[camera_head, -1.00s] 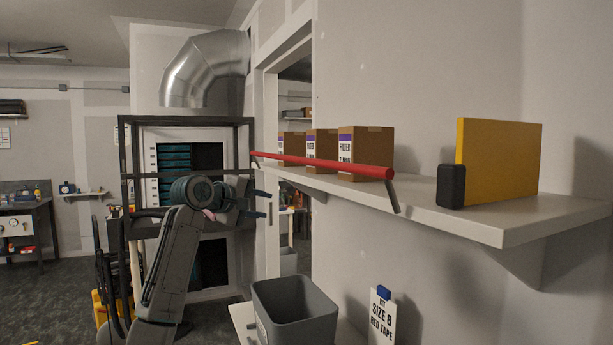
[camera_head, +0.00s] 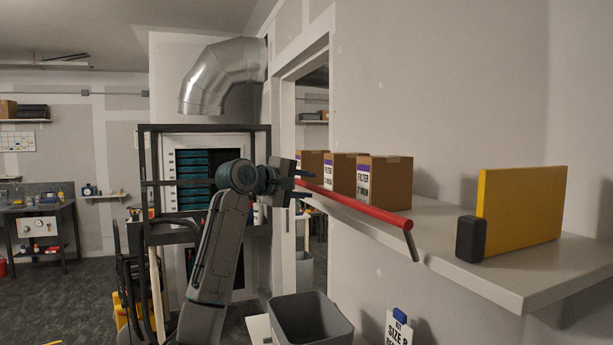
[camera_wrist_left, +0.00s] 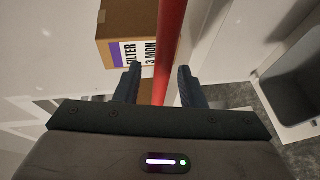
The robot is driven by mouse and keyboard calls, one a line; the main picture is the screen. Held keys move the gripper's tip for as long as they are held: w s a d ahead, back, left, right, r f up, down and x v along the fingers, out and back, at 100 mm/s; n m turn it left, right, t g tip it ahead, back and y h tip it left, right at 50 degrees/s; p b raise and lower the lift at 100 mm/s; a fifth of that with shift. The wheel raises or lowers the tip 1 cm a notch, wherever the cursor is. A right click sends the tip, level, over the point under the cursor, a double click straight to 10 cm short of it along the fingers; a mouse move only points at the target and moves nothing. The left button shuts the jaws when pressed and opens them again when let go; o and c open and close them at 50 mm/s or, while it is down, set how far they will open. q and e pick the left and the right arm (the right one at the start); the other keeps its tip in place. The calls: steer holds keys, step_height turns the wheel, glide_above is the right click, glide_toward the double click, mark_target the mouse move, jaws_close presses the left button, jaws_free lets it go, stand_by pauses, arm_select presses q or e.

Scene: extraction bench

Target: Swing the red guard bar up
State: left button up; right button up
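The red guard bar (camera_head: 365,207) runs slanting in front of the shelf in the head view, with a dark bent piece (camera_head: 412,246) hanging from its near end. My left gripper (camera_head: 302,178) is at the bar's far left end. In the left wrist view the bar (camera_wrist_left: 170,30) passes between the two spread fingers (camera_wrist_left: 159,75) of the open gripper. A clear gap shows on each side of the bar there. I cannot tell how deep the bar sits between the fingers. My right gripper is in neither view.
Several filter boxes (camera_head: 391,184) stand on the white shelf (camera_head: 480,276) behind the bar. A yellow panel (camera_head: 525,212) and a small black block (camera_head: 470,239) stand at its right. A grey bin (camera_head: 308,318) is below. A dark frame (camera_head: 205,128) stands behind my left arm.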

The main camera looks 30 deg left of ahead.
arm_select(q)
steer(key=shift+w+d+f, duration=0.1)
steer(key=shift+w+f, duration=0.05)
steer(key=shift+w, duration=0.25)
jaws_close()
steer(key=shift+w+d+r+g+y, duration=0.25)
steer(key=shift+r+g+y, duration=0.1)
steer(key=shift+g, duration=0.25)
steer(key=w+d+m+g+y, duration=0.1)
steer(key=g, duration=0.1)
steer(key=shift+w+d+g+y, duration=0.15)
steer(key=shift+g+y, duration=0.1)
steer(key=shift+g, duration=0.15)
jaws_free()
